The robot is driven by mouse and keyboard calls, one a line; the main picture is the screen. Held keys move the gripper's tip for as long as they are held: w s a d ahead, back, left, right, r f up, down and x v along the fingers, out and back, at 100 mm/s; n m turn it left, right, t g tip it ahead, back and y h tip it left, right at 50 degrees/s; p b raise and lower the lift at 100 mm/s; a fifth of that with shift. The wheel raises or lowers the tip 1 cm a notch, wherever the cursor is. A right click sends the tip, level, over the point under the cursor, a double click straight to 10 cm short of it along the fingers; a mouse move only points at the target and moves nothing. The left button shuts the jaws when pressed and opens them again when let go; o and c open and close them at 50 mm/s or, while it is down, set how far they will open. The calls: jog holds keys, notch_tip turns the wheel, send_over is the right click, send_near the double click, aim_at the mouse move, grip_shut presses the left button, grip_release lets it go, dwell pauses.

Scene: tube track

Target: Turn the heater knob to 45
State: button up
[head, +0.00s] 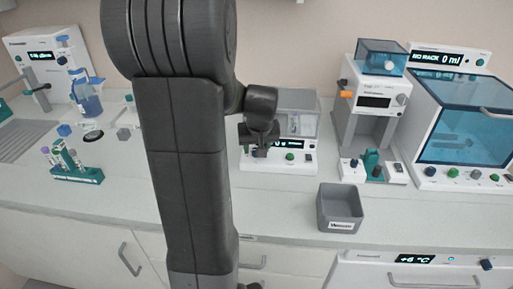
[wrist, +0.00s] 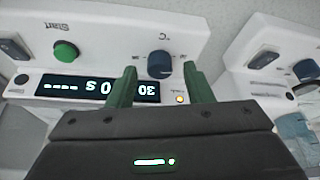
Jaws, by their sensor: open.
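The heater (head: 270,165) stands on the bench behind my arm in the head view. In the wrist view its panel (wrist: 95,63) appears upside down. The blue heater knob (wrist: 160,64) sits between the tips of my gripper's green fingers (wrist: 159,75), with a small gap on each side. My gripper is open and not closed on the knob. The knob's pointer is not clear. In the head view my arm hides the knob.
A green button (wrist: 65,51) and an orange lamp (wrist: 180,99) are on the same panel. Another device (wrist: 285,65) stands close on the right in the wrist view. In the head view a grey bin (head: 340,208) is in front, and a green tube rack (head: 76,172) is at left.

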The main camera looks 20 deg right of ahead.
jog(key=shift+w+f, duration=0.1)
jog(key=shift+f, duration=0.4)
jog(key=c, duration=1)
